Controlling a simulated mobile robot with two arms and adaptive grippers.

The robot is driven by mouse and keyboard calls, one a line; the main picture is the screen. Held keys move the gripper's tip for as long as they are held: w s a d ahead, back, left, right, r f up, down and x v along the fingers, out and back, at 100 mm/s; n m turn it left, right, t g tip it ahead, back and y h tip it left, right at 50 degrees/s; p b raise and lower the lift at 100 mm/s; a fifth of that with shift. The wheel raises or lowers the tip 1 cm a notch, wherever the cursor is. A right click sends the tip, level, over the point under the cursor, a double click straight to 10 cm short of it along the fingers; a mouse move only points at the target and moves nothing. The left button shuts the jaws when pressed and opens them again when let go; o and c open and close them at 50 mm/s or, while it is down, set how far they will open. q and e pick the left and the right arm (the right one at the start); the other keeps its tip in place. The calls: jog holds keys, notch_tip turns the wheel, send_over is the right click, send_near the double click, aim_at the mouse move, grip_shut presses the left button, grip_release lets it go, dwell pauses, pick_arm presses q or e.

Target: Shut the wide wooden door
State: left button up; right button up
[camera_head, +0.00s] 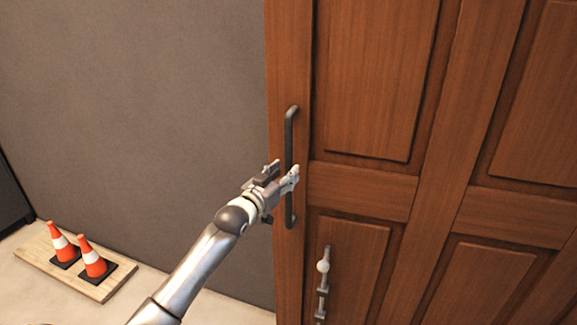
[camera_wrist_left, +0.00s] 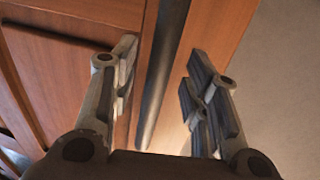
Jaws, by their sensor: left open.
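The wide wooden door (camera_head: 370,80), brown and panelled, fills the right half of the head view; it also shows in the wrist view (camera_wrist_left: 65,75). How far it stands open I cannot tell. A dark vertical bar handle (camera_head: 289,130) is near its left edge. My left gripper (camera_head: 281,174) is at the lower half of the handle. In the left wrist view the handle (camera_wrist_left: 165,75) runs between the two spread fingers (camera_wrist_left: 163,75), with gaps visible on both sides. My right gripper is not in view.
A small bolt-like fitting with a white knob (camera_head: 323,267) is on the door, below and right of the handle. A grey wall (camera_head: 150,90) is left of the door. Two orange-white cones (camera_head: 92,258) stand on a wooden board (camera_head: 110,282) on the floor, lower left.

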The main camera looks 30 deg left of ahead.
aim_at(286, 171)
pick_arm(q)
jog(key=shift+w+a+p, duration=0.1)
jog(key=shift+w+p, duration=0.2)
jog(key=shift+w, duration=1.25)
grip_shut()
